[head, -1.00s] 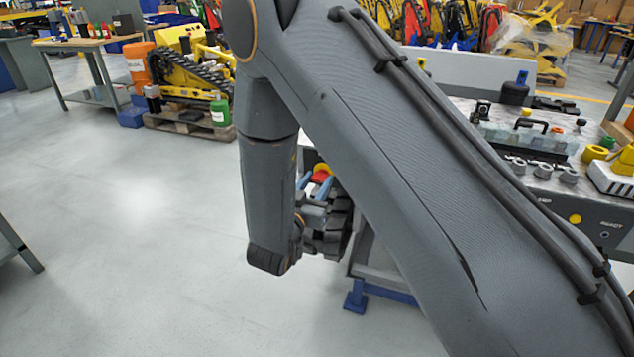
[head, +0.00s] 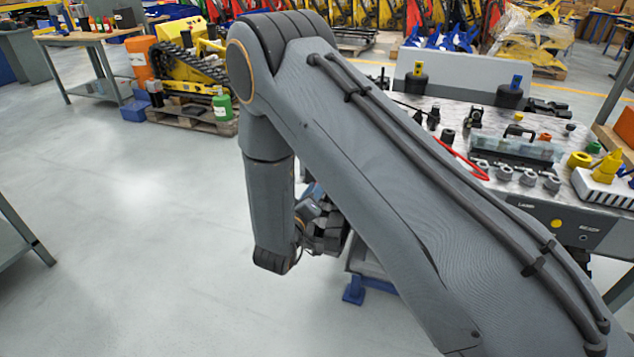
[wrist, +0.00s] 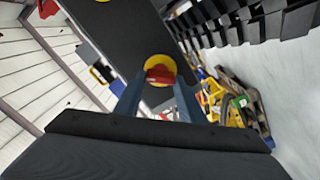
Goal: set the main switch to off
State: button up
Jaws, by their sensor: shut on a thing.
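The main switch shows in the wrist view as a red knob (wrist: 160,74) on a round yellow plate (wrist: 161,58), fixed to a dark panel (wrist: 118,22). My gripper (wrist: 159,86) has its two blue-grey fingers on either side of the red knob and is shut on it. The knob's grip looks roughly crosswise between the fingers; any position marks are too small to read. In the head view my gripper (head: 316,208) is partly behind my arm, and the switch is hidden there.
A workbench (head: 400,98) with black fittings, a clear-covered box and yellow parts stands at the right, partly behind my arm. A lamp panel (head: 560,222) is on its front. Open grey floor (head: 150,230) lies to the left. A pallet (head: 190,120) stands farther back.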

jog(key=shift+a+f+n+p, duration=0.1)
jog(key=shift+n+p, duration=1.4)
jog(key=shift+n, duration=2.6)
jog(key=o, duration=1)
jog(key=shift+o, duration=0.2)
jog(key=shift+s, duration=0.1)
jog(key=v, duration=0.7)
jog(key=shift+s+a+b, duration=0.15)
jog(key=shift+s+b, duration=0.15)
jog(key=shift+b, duration=0.05)
